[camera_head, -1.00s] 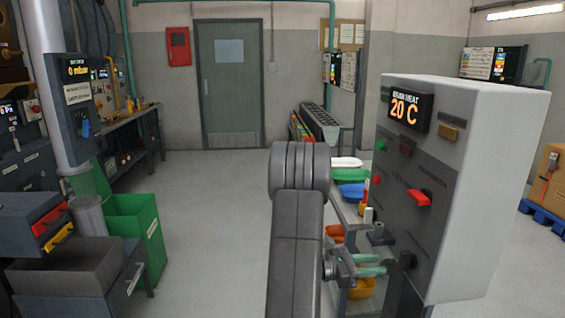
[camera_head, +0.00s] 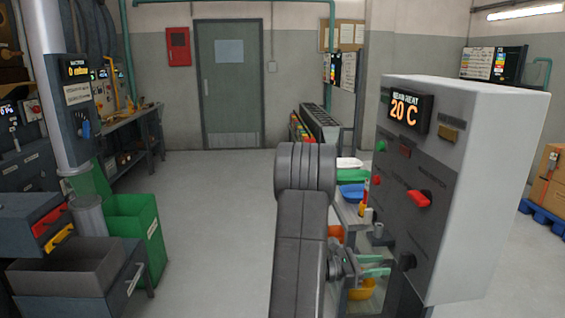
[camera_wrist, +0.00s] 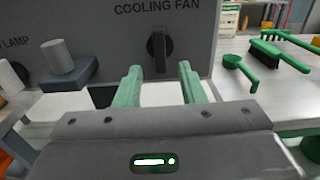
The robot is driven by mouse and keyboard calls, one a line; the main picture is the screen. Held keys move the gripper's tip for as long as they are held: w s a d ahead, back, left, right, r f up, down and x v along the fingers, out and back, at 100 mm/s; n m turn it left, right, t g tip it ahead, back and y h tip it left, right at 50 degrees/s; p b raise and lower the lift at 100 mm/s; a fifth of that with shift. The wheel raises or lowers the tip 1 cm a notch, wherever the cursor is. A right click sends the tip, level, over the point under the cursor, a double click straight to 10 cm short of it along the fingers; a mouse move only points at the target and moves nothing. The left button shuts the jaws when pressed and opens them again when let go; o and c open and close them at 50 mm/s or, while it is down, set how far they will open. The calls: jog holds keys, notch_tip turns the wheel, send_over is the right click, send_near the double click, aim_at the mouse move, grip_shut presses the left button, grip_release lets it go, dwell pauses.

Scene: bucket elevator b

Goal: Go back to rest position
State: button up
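My gripper (camera_wrist: 161,88) has two green fingers held apart with nothing between them in the wrist view. It faces the grey control panel (camera_wrist: 80,25), just below the black cooling fan knob (camera_wrist: 157,48). I cannot tell whether it touches the panel. In the head view my gripper (camera_head: 374,266) shows beside the lower left of the grey cabinet (camera_head: 410,235), which has a "20 C" display and a red switch (camera_head: 418,198). My dark arm stands in the middle of that view and hides part of the bench behind it.
A metal bench with a white tray (camera_head: 349,163), a green tray (camera_head: 350,176) and a blue bin (camera_head: 353,191) stands left of the cabinet. A green scoop (camera_wrist: 238,67) and a brush (camera_wrist: 268,54) lie on metal at right. A green bin (camera_head: 135,225) stands left; floor between is clear.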

aim_at(399, 262)
jog(key=d, duration=0.4)
jog(key=d+p, duration=0.1)
jog(key=d, duration=0.1)
jog(key=shift+w+d, duration=0.25)
jog(key=shift+a+m, duration=0.1)
jog(key=shift+m, duration=0.8)
jog(key=m, duration=0.3)
jog(key=shift+r, duration=0.1)
jog(key=shift+m+p, duration=1)
jog(key=shift+m, duration=1.2)
